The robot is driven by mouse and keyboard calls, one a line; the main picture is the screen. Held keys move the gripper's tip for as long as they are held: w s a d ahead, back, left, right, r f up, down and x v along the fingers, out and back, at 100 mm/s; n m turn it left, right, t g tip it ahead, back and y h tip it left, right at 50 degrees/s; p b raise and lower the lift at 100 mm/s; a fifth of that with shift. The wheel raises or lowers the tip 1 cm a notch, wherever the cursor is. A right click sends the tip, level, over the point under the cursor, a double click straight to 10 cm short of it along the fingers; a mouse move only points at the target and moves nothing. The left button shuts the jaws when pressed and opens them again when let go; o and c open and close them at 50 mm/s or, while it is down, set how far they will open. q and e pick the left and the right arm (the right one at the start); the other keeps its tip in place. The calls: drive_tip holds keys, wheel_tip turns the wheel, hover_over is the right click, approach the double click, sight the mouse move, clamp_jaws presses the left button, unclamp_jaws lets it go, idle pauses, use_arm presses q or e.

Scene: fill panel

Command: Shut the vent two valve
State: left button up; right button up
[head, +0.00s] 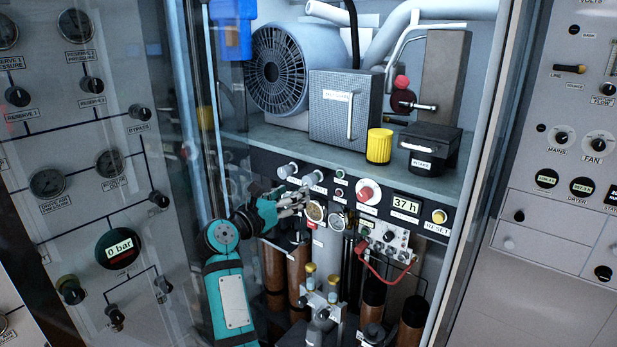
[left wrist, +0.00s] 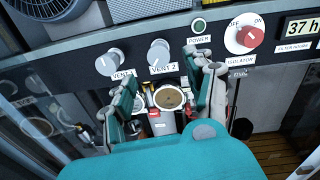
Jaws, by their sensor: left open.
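The vent two valve is a pale grey knob (left wrist: 159,54) on the dark control strip, above its VENT 2 label in the left wrist view. In the head view the same knob (head: 312,178) sits just above the fingertips. The matching vent one knob (left wrist: 113,62) is to its left. My left gripper (head: 298,200) is open and empty, just below the vent knobs. In the left wrist view its fingers (left wrist: 168,78) are spread below the vent two knob, apart from it. My right gripper is in neither view.
A round gauge (left wrist: 171,97) shows between the fingers. The red isolator knob (head: 367,192) and the hour display (head: 406,204) are to the right. The shelf (head: 270,134) overhangs above. A cabinet post (head: 475,180) stands at the right.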

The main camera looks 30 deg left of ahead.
sight(307, 183)
use_arm(q)
drive_tip(key=w+p, duration=0.1)
drive_tip(key=w, duration=0.5)
drive_tip(key=shift+w+r+p, duration=0.1)
drive_tip(key=shift+w+p, duration=0.05)
drive_tip(key=shift+p, duration=0.2)
drive_tip(key=shift+w, duration=0.7)
drive_tip(key=shift+c, duration=0.4)
drive_tip(key=shift+d, duration=0.1)
clamp_jaws()
